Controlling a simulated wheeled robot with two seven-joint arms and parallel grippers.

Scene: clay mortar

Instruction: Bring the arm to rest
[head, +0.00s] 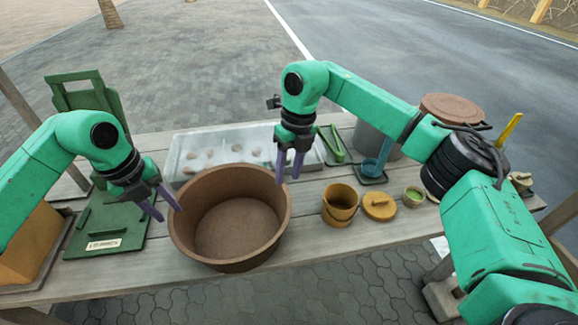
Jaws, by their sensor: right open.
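My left gripper (160,207) has purple fingers and hangs at the left rim of the large brown clay bowl (236,218). Its fingers look apart, with nothing seen between them. My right gripper (289,170) points down above the bowl's back right rim. Its purple fingers are open and empty. Both arms are green. The bowl stands on the wooden table (290,262), and its inside shows a plain brown floor.
A pale tray with several lumps (190,146) lies behind the bowl. A yellow-brown pot (339,205), a round lid (379,206) and a small green-filled bowl (413,196) stand to the right. A grey bucket (368,138) is behind. A green board (105,222) lies left.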

